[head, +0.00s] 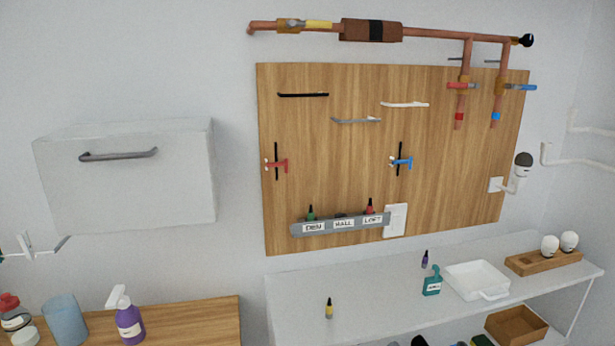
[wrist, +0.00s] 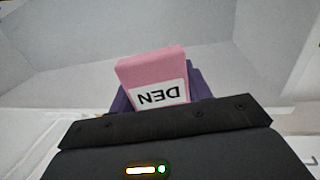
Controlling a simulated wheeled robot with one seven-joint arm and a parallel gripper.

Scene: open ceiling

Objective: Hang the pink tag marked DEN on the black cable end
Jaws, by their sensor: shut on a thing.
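My gripper (wrist: 158,92) is shut on the pink tag (wrist: 150,68) in the wrist view. The tag's white label reads DEN, upside down in this view. Purple finger parts show beside and behind it; its lower end is hidden by the dark gripper body. In the head view, a thin black rod (head: 303,95), which looks like the black cable end, runs level near the top left of the wooden board (head: 330,150). Nothing is seen hanging on it. My gripper and the tag are not visible in the head view, so their distance from the rod cannot be told.
Similar grey (head: 356,120) and white (head: 405,104) rods are to its right. Copper pipes (head: 430,34) run above. A grey rack (head: 340,225) labelled DEN, HALL and LOFT is low on the board. A white cabinet (head: 130,175) protrudes at left. A white shelf (head: 375,300) holds bottles and a tray.

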